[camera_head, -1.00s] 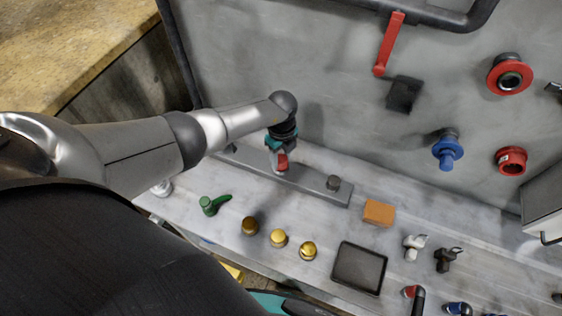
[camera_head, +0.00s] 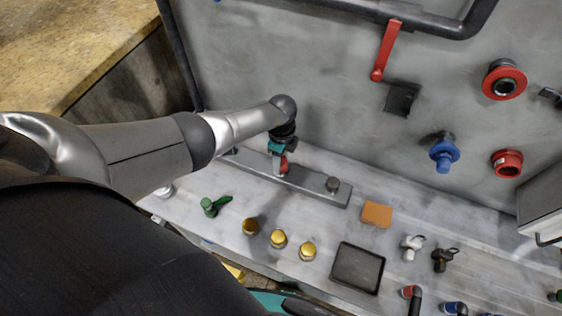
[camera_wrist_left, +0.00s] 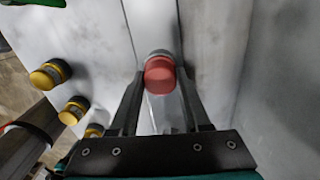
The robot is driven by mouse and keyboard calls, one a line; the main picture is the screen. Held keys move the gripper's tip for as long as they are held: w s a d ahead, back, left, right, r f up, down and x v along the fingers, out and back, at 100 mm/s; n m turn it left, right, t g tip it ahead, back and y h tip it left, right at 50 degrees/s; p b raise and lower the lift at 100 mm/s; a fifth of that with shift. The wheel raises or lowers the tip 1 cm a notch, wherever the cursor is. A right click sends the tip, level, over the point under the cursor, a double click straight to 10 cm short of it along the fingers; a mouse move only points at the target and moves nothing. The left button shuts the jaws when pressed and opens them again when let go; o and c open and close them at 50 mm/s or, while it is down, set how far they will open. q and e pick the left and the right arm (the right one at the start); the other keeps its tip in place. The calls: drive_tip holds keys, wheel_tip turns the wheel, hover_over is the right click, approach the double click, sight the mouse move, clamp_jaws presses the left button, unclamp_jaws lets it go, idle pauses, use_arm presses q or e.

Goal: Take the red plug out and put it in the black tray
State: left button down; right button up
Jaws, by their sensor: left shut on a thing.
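The red plug (camera_wrist_left: 160,76) sits between the two fingers of my left gripper (camera_wrist_left: 161,82) in the left wrist view, and the fingers are shut on it. A pale round part shows just behind the plug. In the head view my left gripper (camera_head: 281,158) points down at the grey bar (camera_head: 310,188), with the red of the plug at its tip. I cannot tell whether the plug is still seated in the bar. The black tray (camera_head: 358,268) lies empty on the bench, to the right of and nearer than the gripper. My right gripper is not in view.
A dark knob (camera_head: 333,185) stands on the bar's right end. An orange block (camera_head: 377,214), a green handle (camera_head: 213,207) and brass knobs (camera_head: 278,239) stand on the bench. White (camera_head: 412,246) and black (camera_head: 444,258) valves are right of the tray. A grey panel rises behind.

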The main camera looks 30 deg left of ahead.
use_arm(q)
drive_tip(key=shift+f+n, duration=0.1)
drive_tip(key=shift+n, duration=0.3)
drive_tip(key=shift+s, duration=0.1)
drive_tip(key=shift+n+p, duration=0.45)
drive_tip(key=shift+n, duration=0.55)
drive_tip(key=n, duration=0.3)
drive_tip(key=shift+n, duration=1.1)
drive_tip(key=shift+r, duration=0.65)
